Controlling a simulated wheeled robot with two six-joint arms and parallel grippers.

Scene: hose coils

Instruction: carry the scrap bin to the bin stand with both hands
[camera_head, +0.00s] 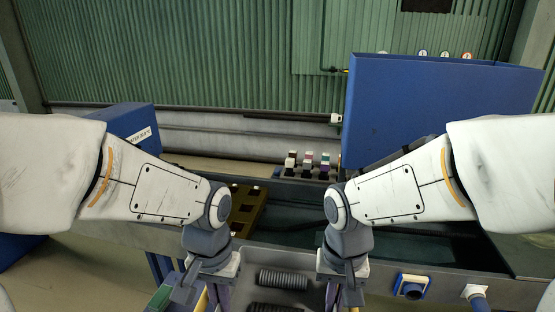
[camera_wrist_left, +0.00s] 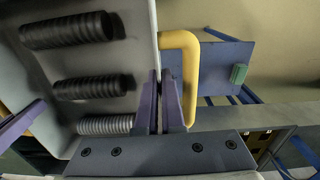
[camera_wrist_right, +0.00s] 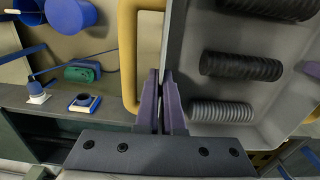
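The scrap bin (camera_head: 314,293) is a grey tray with yellow side handles, low at the bottom centre of the head view and cut off by the frame. Ribbed hose pieces, black and grey, lie in it (camera_wrist_left: 78,88). My left gripper (camera_head: 203,292) is at its left side; in the left wrist view its purple fingers (camera_wrist_left: 160,102) are closed on the bin wall beside a yellow handle (camera_wrist_left: 190,75). My right gripper (camera_head: 343,290) is at the right side, its fingers (camera_wrist_right: 161,102) closed on the opposite wall beside the other handle (camera_wrist_right: 127,60). I cannot identify the bin stand for certain.
A large blue panel (camera_head: 430,100) stands right, a blue box (camera_head: 130,120) left. A blue platform with thin legs (camera_wrist_left: 222,70) shows beside the bin.

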